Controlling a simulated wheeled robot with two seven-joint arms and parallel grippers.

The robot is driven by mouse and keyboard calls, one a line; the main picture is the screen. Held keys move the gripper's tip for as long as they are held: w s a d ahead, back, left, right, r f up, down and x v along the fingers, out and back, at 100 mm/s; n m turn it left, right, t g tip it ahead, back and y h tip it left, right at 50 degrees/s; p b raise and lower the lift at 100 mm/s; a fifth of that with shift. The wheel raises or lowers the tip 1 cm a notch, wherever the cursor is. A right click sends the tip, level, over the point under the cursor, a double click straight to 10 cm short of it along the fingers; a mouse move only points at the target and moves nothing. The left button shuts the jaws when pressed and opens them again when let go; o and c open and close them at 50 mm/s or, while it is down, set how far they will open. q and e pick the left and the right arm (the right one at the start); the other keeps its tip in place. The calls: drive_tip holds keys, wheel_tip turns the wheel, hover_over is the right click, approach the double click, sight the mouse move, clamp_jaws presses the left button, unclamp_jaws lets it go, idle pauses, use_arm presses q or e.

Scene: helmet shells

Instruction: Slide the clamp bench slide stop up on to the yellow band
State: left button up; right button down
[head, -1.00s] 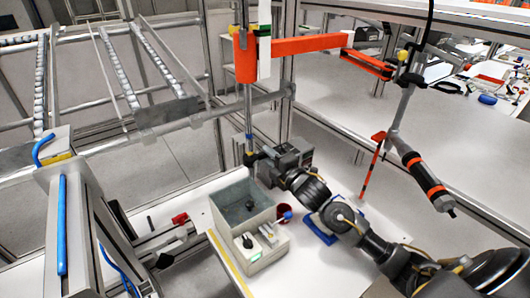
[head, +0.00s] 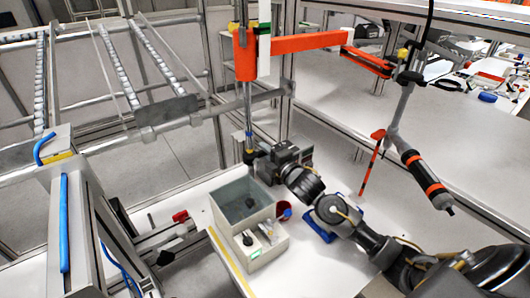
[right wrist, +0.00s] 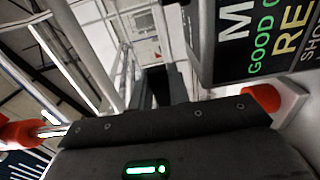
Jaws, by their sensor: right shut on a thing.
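The upright rod (head: 248,108) stands behind the grey box, with a blue band (head: 249,135) on its lower part. A small dark block (head: 249,157), which looks like the slide stop, sits on the rod below the blue band. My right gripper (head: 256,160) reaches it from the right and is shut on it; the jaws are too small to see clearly. A yellow patch (head: 233,27) shows high up beside the orange bracket; I cannot tell whether it is the yellow band. The right wrist view shows my dark gripper body, and the grip itself is unclear there. My left gripper is not in view.
An orange arm (head: 305,44) extends right from the rod's top. A screwdriver-like tool (head: 425,180) hangs at the right. A lettered sign (right wrist: 265,40) is close in the wrist view.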

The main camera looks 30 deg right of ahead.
wheel_tip(320, 180, up, 6)
drive_tip(key=p, duration=0.4)
drive_tip(key=shift+f, duration=0.3)
drive_tip(key=c, duration=1.6)
unclamp_jaws()
drive_tip(key=s+d+b, duration=0.1)
drive_tip(key=s+b, duration=0.1)
drive_tip(key=s, duration=0.8)
drive_tip(key=shift+s+d+b, duration=0.3)
drive_tip(key=shift+s, duration=0.1)
drive_tip(key=shift+a+f, duration=0.1)
drive_tip(key=shift+a, duration=0.05)
